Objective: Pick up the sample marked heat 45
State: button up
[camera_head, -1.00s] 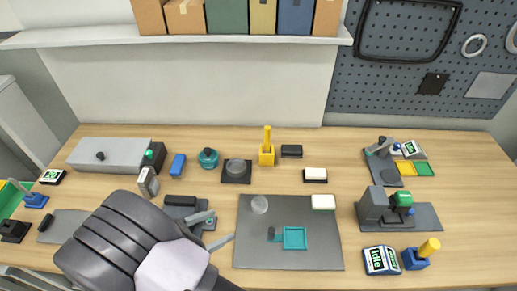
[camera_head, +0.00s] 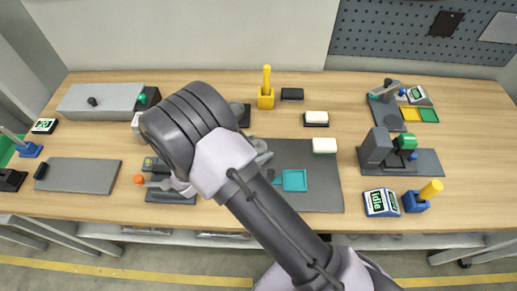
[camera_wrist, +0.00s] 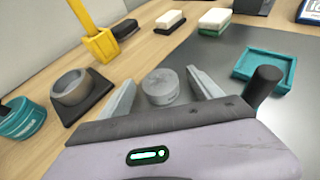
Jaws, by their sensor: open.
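A short grey metal cylinder, the likely sample (camera_wrist: 160,88), stands upright in the wrist view between the two fingers of my gripper (camera_wrist: 165,92). Gaps show on both sides of it, so the fingers are around it but apart from it. Any heat marking on it is too small to read. In the head view my gripper (camera_head: 261,152) is over the left part of the dark grey mat (camera_head: 318,200), and the fingers and forearm make the cylinder hard to pick out there.
A teal tray (camera_head: 294,180) lies on the mat beside a dark upright knob (camera_wrist: 266,80). A cup on a black base (camera_wrist: 74,90) and a teal round pot (camera_wrist: 20,118) are left of my gripper. A yellow holder (camera_head: 266,97) and a white block (camera_head: 324,145) stand behind.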

jog(key=shift+r, duration=0.1)
jog(key=c, duration=1.6)
